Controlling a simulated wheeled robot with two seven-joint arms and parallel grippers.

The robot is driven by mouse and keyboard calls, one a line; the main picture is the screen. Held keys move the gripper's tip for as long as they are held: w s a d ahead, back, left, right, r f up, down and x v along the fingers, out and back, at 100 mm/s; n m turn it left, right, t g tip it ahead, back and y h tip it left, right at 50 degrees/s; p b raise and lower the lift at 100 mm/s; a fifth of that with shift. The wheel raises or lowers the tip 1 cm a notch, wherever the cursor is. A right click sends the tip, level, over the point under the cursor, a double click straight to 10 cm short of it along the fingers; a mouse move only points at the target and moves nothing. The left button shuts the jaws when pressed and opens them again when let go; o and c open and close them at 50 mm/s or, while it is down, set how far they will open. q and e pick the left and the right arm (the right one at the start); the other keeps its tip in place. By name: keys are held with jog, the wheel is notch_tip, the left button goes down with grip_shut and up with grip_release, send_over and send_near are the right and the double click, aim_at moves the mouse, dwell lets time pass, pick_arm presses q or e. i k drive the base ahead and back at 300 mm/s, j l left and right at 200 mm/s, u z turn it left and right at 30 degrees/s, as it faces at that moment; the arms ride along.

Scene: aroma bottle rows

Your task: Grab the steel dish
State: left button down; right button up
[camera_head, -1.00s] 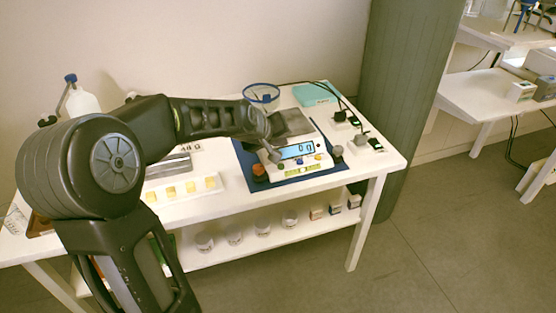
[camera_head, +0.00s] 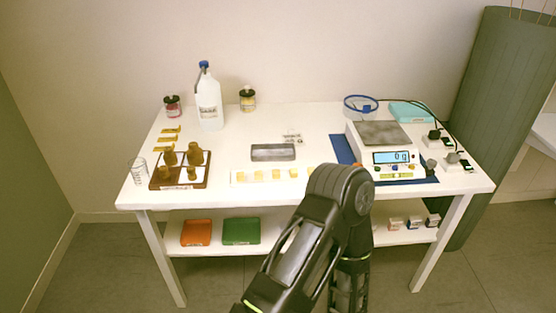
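The steel dish (camera_head: 272,152) is a shallow grey rectangular metal piece lying on the white table, left of the scale and behind a pale strip. It is in plain view and nothing touches it. One dark arm of mine rises from the bottom, bends at an elbow in front of the table and folds back down out of the picture. Neither gripper shows in this view.
The scale (camera_head: 393,157) reads 0 g on a blue mat (camera_head: 342,150). A pale strip (camera_head: 250,179) with yellow pieces lies in front of the dish. A wooden bottle rack (camera_head: 160,181), a white jug (camera_head: 209,104) and a jar (camera_head: 247,99) stand leftward. Table space left of the dish is clear.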

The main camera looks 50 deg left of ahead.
aim_at(284, 151)
jog(key=i+j, duration=0.1)
jog(key=i, duration=0.4)
jog(key=u, duration=2.05)
